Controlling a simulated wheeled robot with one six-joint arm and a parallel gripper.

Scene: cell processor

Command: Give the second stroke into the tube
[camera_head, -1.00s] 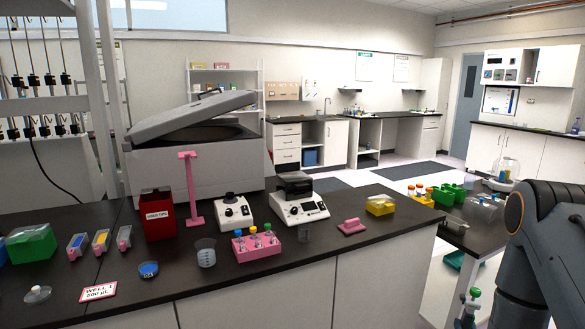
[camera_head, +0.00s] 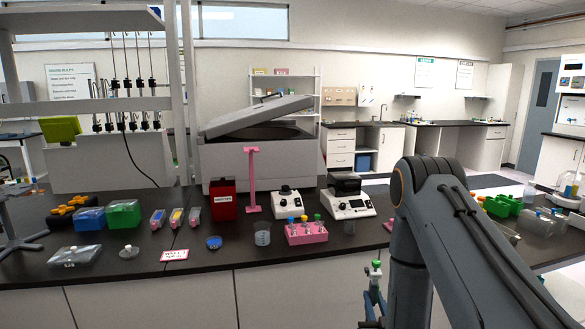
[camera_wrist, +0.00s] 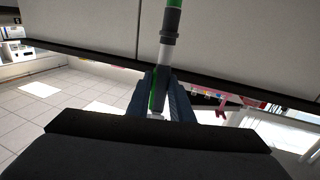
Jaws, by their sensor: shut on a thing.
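My gripper (camera_head: 374,302) hangs low at the front of the bench, right of centre in the head view, below the bench top. It is shut on a slim pipette-like tool with a green top (camera_head: 376,268). In the wrist view the blue fingers (camera_wrist: 160,95) close around this tool, which shows green, dark grey and white parts (camera_wrist: 166,52); its tip is hidden. A pink rack (camera_head: 306,239) on the bench, left of and above my gripper, holds small tubes with coloured caps. Which tube is meant cannot be told.
A clear beaker (camera_head: 262,234), a blue dish (camera_head: 214,243) and a labelled card (camera_head: 175,255) lie left of the rack. A red bin (camera_head: 223,200), a pink stand (camera_head: 252,185) and small bench devices (camera_head: 350,204) stand behind. The bench front (camera_head: 280,297) lies beside my gripper.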

